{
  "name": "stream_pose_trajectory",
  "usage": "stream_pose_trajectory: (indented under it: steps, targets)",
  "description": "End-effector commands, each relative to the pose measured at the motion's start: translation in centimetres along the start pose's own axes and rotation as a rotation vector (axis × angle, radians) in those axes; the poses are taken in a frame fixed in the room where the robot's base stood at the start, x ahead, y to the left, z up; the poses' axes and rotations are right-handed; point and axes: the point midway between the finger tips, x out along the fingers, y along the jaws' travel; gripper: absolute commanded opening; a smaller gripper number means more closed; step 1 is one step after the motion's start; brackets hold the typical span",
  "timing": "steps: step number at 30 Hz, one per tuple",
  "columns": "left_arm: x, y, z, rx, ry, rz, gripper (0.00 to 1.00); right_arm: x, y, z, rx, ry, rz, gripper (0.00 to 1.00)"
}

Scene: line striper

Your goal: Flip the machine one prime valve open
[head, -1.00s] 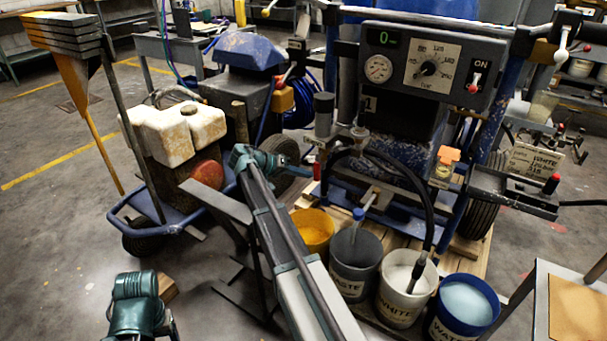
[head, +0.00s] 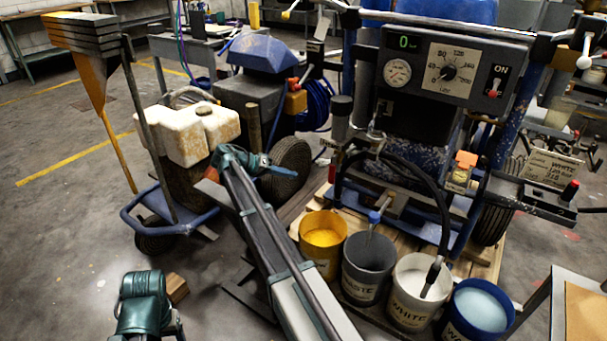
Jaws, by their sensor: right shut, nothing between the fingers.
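Machine one (head: 425,115) is the large blue striper at right, with a gauge panel (head: 455,68) on its front. I cannot tell for sure which fitting is its prime valve. An orange-topped fitting (head: 465,160) sits at its lower right front, and a blue-handled fitting (head: 374,217) sits low over the waste bucket. My right gripper (head: 287,171) is shut and empty, pointing right, in front of the smaller machine's wheel and left of machine one. It appears apart from both fittings. Only a teal part of my left arm shows at bottom left; its fingers are not seen.
A yellow bucket (head: 322,240), a grey waste bucket (head: 364,270), a white bucket (head: 412,290) and a blue water bucket (head: 478,308) stand before machine one. A smaller striper with a dirty white tank (head: 190,135) stands at left. A table (head: 580,310) is at lower right.

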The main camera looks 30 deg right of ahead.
Motion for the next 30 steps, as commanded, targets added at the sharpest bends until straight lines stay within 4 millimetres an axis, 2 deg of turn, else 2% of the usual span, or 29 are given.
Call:
stream_pose_trajectory:
  steps: [3, 9, 30]
  targets:
    - [0.0, 0.0, 0.0, 0.0, 0.0, 0.0, 0.72, -1.5, -0.9, 0.2, 0.0, 0.0, 0.0, 0.0]
    - [0.0, 0.0, 0.0, 0.0, 0.0, 0.0, 0.72, -2.5, -1.4, 0.4, 0.001, -0.001, 0.0, 0.0]
    - [0.0, 0.0, 0.0, 0.0, 0.0, 0.0, 0.72, -2.6, -1.5, 0.5, 0.001, -0.001, 0.001, 0.0]
